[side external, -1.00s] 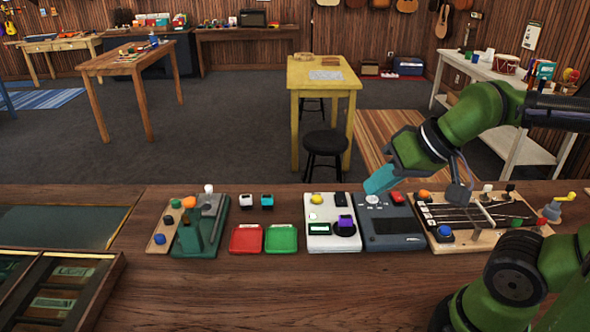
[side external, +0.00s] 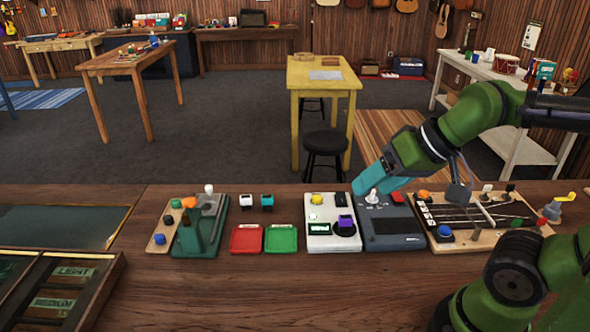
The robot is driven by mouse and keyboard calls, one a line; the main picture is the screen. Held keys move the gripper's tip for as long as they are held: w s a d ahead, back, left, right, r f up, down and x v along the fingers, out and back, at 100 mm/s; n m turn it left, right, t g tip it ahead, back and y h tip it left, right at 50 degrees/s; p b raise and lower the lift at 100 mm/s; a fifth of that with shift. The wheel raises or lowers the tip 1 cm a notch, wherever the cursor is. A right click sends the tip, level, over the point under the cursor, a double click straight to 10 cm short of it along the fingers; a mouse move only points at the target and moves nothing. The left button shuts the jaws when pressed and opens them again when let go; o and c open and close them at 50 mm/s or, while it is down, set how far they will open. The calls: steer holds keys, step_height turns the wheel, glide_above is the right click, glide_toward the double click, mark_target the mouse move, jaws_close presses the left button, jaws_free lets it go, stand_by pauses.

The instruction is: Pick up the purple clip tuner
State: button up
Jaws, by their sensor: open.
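The purple clip tuner (side external: 345,220) is a small purple block with a dark part. It sits on the right side of the white panel (side external: 318,241), by a round black knob. My gripper (side external: 366,189), with teal fingers, is above and a little to the right of it, over the back of the dark grey box (side external: 392,241). The fingers are apart from the tuner and look empty. The gap between the fingertips is hard to make out from this side.
A yellow knob (side external: 317,199) and a black block (side external: 340,199) stand at the panel's back. Red (side external: 246,240) and green (side external: 281,240) trays lie to its left. A wooden board with strings (side external: 480,238) is to the right.

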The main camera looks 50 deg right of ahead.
steer(key=m+g+h, duration=0.2)
steer(key=m+g, duration=0.3)
steer(key=g, duration=0.2)
glide_above(346, 218)
step_height(346, 218, down, 15)
steer(key=shift+r, duration=0.1)
steer(key=shift+f, duration=3.05)
steer(key=shift+c, duration=0.3)
